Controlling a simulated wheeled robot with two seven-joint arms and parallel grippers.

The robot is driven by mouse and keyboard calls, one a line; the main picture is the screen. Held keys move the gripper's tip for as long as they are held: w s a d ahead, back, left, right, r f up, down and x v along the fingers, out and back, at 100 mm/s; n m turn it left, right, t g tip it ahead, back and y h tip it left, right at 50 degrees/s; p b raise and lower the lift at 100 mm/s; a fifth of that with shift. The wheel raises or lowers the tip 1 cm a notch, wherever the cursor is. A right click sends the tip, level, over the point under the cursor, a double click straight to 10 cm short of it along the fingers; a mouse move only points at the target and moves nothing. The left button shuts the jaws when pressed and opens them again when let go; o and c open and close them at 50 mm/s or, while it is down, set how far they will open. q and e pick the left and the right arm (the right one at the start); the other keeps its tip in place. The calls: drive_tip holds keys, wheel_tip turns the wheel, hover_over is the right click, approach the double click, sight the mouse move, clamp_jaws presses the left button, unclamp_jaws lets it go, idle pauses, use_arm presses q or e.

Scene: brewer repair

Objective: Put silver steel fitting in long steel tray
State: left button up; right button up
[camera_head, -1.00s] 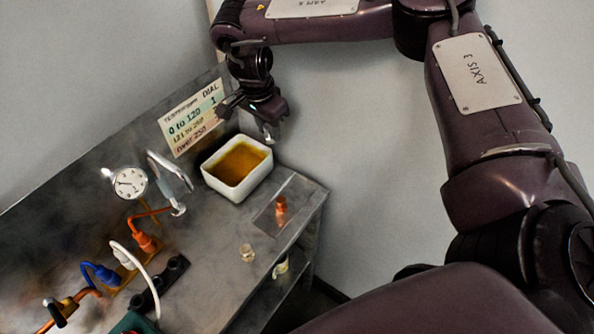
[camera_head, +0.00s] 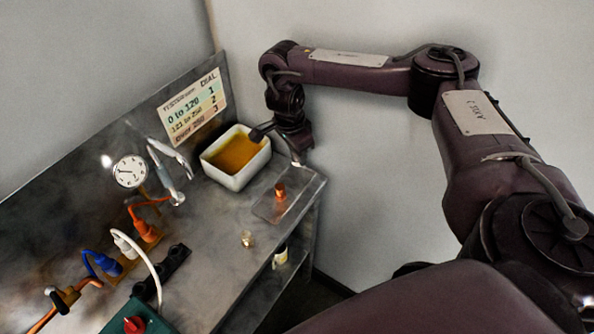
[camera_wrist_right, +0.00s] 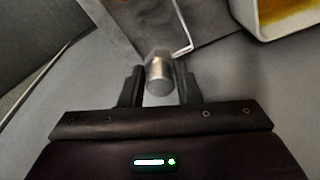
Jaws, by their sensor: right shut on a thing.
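My right gripper (camera_head: 285,142) is shut on the silver steel fitting (camera_wrist_right: 158,70), whose rounded end shows between the two fingers in the right wrist view. In the head view only a small bright part of the fitting (camera_head: 295,158) shows below the gripper. The gripper is above the far end of the long steel tray (camera_head: 264,208), a shallow tray at the right edge of the bench. A copper fitting (camera_head: 280,191) stands in the tray. Whether the silver fitting touches the tray cannot be told. My left gripper is not in view.
A white tub (camera_head: 228,181) with amber liquid stands just left of the tray, close to the gripper. A small brass-coloured piece (camera_head: 247,239) lies in front of the tray. A dial gauge (camera_head: 130,171) and hoses occupy the left. The bench between is mostly clear.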

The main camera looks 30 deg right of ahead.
sight(297, 177)
wheel_tip(297, 177, down, 3)
drive_tip(key=shift+b, duration=0.35)
wheel_tip(297, 177, down, 2)
drive_tip(key=shift+a+f+b, duration=0.1)
drive_tip(key=shift+f+b, duration=0.15)
drive_tip(key=shift+b, duration=0.3)
drive_tip(key=shift+f, duration=0.4)
drive_tip(key=shift+f+b, duration=0.15)
drive_tip(key=shift+b, duration=0.15)
drive_tip(key=o, duration=1)
